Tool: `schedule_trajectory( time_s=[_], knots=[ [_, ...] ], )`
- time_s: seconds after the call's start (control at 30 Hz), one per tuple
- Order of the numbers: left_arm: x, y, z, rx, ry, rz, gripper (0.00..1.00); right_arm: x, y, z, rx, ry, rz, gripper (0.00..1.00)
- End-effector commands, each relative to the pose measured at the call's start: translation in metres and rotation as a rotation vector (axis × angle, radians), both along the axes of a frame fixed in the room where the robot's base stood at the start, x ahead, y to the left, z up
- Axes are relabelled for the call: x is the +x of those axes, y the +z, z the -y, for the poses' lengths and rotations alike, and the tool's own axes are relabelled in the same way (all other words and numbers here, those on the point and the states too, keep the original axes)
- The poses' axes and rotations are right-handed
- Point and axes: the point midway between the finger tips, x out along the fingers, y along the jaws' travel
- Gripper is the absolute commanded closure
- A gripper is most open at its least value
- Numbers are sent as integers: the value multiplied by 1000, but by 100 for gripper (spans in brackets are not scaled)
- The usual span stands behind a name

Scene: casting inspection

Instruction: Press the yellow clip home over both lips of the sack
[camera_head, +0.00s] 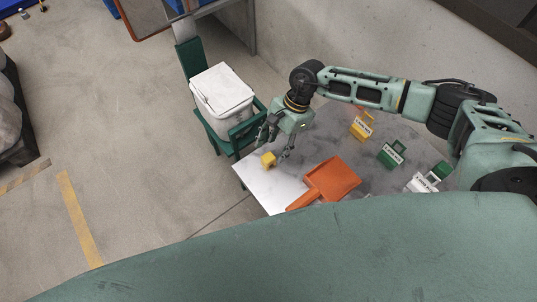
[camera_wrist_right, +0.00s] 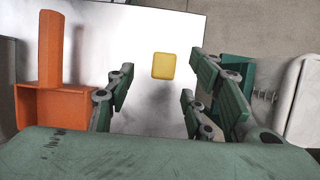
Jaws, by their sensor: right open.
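A small yellow block-like piece (camera_head: 268,159), which I take to be the clip, lies on the pale table near its left edge. My right gripper (camera_head: 270,149) is open just above it, fingers pointing down. In the right wrist view the yellow piece (camera_wrist_right: 163,66) shows between and beyond the spread fingers (camera_wrist_right: 160,92), apart from them. My left gripper is not in view.
An orange scoop or dustpan (camera_head: 333,178) lies on the table (camera_head: 270,190) right of the yellow piece. Labelled yellow (camera_head: 361,128), green (camera_head: 391,154) and white (camera_head: 421,183) holders stand further right. The floor left of the green frame is clear.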

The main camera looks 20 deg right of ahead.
Motion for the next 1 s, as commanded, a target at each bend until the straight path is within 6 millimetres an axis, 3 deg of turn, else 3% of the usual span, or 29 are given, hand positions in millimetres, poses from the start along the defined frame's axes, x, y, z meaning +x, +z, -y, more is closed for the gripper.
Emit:
schedule_trajectory(
  time_s=[0.1,0.2,0.4,0.5,0.63,1.0],
  knots=[
    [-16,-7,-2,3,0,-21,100,1,-11,-3,1,-2,0,52],
    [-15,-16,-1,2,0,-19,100,1,-26,-6,1,-3,-2,52],
    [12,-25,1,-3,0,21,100,0,-51,-15,2,-2,-1,52],
    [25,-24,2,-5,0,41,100,-1,-52,-16,1,-4,0,52],
    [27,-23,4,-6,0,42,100,-1,-51,-16,2,-4,0,52],
    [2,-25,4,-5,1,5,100,-1,-51,-16,2,-4,0,83]
  ],
)
